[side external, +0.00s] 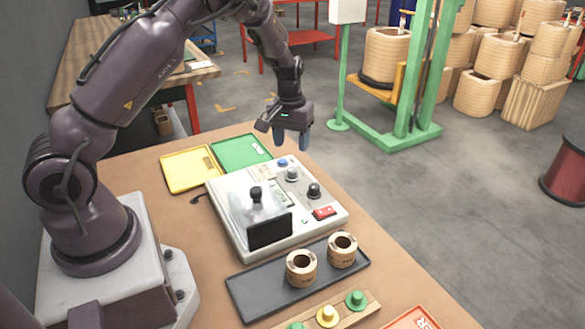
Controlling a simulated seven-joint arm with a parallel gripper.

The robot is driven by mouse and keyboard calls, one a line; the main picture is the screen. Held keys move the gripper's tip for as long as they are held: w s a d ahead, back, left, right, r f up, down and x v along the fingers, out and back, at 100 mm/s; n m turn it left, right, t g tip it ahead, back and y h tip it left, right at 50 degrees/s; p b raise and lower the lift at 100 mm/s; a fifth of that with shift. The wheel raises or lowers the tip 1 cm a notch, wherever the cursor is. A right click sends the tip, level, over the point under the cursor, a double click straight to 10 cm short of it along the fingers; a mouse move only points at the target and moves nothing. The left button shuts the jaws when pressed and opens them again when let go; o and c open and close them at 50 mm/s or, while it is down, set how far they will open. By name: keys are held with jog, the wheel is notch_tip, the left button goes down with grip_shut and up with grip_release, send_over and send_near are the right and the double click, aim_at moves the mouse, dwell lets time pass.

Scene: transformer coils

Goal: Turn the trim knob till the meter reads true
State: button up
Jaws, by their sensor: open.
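A light grey tester box (228,208) lies on the brown bench. On its top are a grey knob (292,174) and a black knob (314,190); I cannot tell which is the trim knob. A blue button (282,162) sits behind them and a red switch (324,212) in front. A black panel (270,231) stands at the box's front, beside a clear cover with a black grip (256,194); no meter reading can be made out. My gripper (291,142) is open and empty, fingers down, above the back of the box and apart from the knobs.
A yellow tray (188,170) and a green tray (240,152) lie behind the box. In front, a dark tray (262,296) holds two coils (301,267), and a wooden strip (345,312) carries coloured pegs. The bench's right edge is near the box.

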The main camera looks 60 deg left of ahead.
aim_at(292, 169)
notch_tip(292, 169, down, 8)
jog(key=shift+d+f, duration=0.1)
jog(key=shift+f, duration=0.05)
dwell(0.3)
